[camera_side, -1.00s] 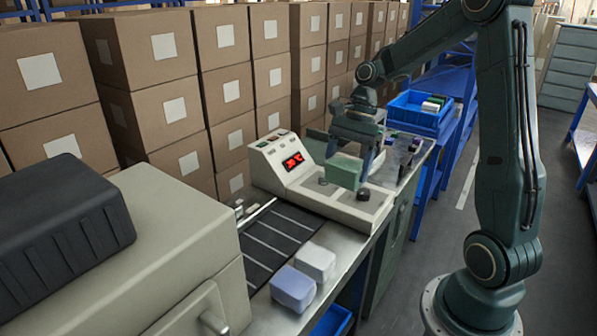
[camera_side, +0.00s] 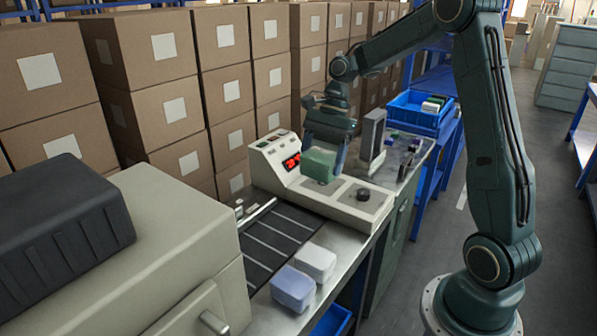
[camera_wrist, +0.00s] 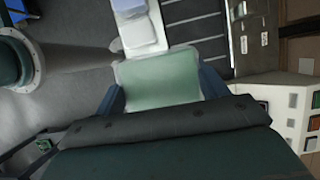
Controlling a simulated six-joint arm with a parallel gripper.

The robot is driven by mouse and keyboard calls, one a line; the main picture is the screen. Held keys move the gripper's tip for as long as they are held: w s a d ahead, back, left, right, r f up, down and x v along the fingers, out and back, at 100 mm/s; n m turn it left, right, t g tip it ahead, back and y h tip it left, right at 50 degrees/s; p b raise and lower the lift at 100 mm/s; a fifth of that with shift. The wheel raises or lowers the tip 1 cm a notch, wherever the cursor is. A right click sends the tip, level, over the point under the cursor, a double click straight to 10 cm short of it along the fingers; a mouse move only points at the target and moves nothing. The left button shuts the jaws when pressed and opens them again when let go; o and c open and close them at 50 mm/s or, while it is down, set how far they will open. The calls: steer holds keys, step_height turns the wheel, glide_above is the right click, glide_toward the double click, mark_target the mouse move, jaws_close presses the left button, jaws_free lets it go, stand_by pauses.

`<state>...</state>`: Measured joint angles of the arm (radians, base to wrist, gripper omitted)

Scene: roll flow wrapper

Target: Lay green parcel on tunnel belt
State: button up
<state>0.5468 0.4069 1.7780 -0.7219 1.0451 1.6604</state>
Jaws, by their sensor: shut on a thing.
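The green parcel (camera_side: 320,165) is held by my gripper (camera_side: 328,160) above the beige machine with the red display in the side view. In the wrist view the green parcel (camera_wrist: 160,82) sits between the two blue-grey fingers, with my gripper (camera_wrist: 162,92) shut on it. The tunnel belt (camera_side: 278,234) is the dark belt with light cross bars, to the left of and lower than the parcel in the side view. It also shows in the wrist view (camera_wrist: 192,22). The parcel is apart from the belt.
A white parcel (camera_side: 315,261) and a lavender parcel (camera_side: 293,289) lie on the metal table beside the belt. The beige machine (camera_side: 345,207) has a round black knob (camera_side: 363,194). A large beige housing (camera_side: 175,240) stands at the belt's left end. Cardboard boxes (camera_side: 150,50) line the back.

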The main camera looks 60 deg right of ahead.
steer(key=w+a, duration=0.5)
steer(key=w, duration=0.4)
steer(key=shift+w+a, duration=0.2)
glide_toward(274, 238)
steer(key=shift+a, duration=0.9)
steer(key=shift+f, duration=2.1)
steer(key=shift+f, duration=0.1)
steer(key=o, duration=1.1)
